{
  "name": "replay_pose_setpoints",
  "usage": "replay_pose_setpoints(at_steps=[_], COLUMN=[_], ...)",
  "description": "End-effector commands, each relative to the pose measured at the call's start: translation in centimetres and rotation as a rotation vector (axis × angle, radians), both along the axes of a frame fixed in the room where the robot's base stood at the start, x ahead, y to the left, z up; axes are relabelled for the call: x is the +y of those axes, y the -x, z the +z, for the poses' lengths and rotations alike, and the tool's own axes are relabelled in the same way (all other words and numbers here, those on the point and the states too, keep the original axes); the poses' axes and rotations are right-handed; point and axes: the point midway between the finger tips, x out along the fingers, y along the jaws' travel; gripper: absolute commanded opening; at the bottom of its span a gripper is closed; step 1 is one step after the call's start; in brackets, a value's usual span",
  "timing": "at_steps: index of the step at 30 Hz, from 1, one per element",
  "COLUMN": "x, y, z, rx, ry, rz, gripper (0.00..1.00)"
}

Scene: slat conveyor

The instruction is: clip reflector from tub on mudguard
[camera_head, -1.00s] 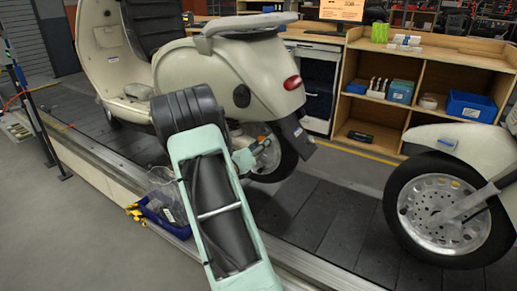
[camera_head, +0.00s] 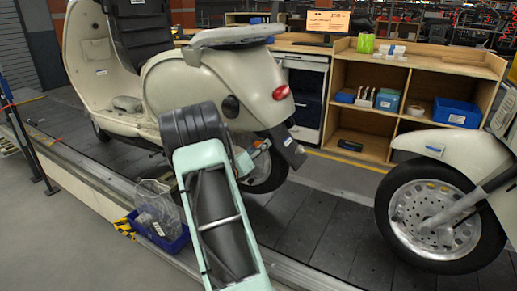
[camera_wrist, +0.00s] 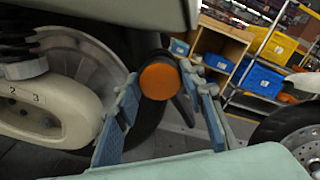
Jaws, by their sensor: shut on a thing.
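My gripper (camera_wrist: 165,90) is shut on a round orange reflector (camera_wrist: 158,80), whose face points at the wrist camera. In the head view my gripper (camera_head: 254,152) is beside the rear wheel of the cream scooter, just left of its dark mudguard (camera_head: 288,149). In the wrist view a dark part lies close behind the reflector; I cannot tell whether they touch. The blue tub (camera_head: 178,244) sits at the conveyor's near edge, left of my arm, with a clear plastic bag (camera_head: 154,203) in it.
The cream scooter (camera_head: 185,90) stands on the dark slat conveyor (camera_head: 315,235). A second scooter's front wheel (camera_head: 435,215) is at the right. A wooden shelf (camera_head: 415,62) with blue bins stands behind. The slats between the two scooters are clear.

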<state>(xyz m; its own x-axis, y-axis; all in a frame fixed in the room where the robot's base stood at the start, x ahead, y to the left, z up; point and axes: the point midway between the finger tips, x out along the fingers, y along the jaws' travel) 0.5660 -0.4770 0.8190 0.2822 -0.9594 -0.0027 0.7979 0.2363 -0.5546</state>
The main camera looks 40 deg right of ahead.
Motion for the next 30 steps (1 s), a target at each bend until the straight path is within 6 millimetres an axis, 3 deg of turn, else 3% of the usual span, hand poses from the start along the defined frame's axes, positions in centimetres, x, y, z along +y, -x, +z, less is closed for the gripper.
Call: replay_pose_setpoints(at_steps=[17,30], x=[0.0,-1.1], y=[0.0,-0.4], z=[0.1,0.0], rx=[0.000,0.000], ry=[0.000,0.001], rz=[0.000,-0.001], gripper=[0.20,0.20])
